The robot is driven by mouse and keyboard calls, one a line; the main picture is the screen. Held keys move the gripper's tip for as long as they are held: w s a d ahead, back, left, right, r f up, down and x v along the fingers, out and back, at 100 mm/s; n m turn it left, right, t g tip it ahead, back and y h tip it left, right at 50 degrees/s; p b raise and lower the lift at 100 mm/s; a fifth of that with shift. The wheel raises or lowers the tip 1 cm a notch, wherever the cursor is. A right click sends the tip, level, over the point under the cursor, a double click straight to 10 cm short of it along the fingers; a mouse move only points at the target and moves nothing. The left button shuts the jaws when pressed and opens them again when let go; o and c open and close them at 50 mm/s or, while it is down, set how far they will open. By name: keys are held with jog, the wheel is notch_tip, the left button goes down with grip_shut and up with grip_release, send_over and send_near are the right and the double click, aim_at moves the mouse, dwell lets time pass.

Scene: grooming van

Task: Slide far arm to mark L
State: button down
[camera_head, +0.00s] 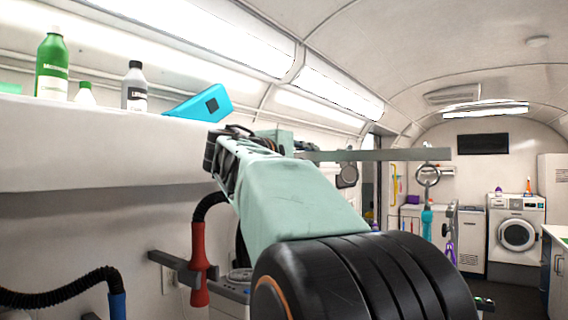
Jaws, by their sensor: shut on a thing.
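A long flat grey-green bar (395,155), which looks like the far arm, runs level across the middle of the view. Its right end is free in the air. Its left end passes behind my own mint-green arm link. My gripper (303,147) is at that left end, small and mostly hidden behind my arm. It is shut at the bar, but the fingertips and the exact contact are hard to make out. No mark L can be read in this view.
A white shelf (100,150) at left holds a green bottle (52,66), a grey bottle (134,88) and a tilted blue box (203,104). A red-handled hose (198,262) hangs below. A metal ring (428,175) hangs near the bar's right end. A washer (516,235) stands far back.

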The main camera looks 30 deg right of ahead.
jog(key=shift+s+r+p, duration=0.1)
jog(key=shift+r+p, duration=0.3)
jog(key=shift+r, duration=0.8)
jog(key=c, duration=1.8)
grip_release()
jog(key=shift+o, duration=0.2)
jog(key=shift+f, duration=0.15)
jog(key=shift+a, duration=0.25)
jog(key=v, duration=0.7)
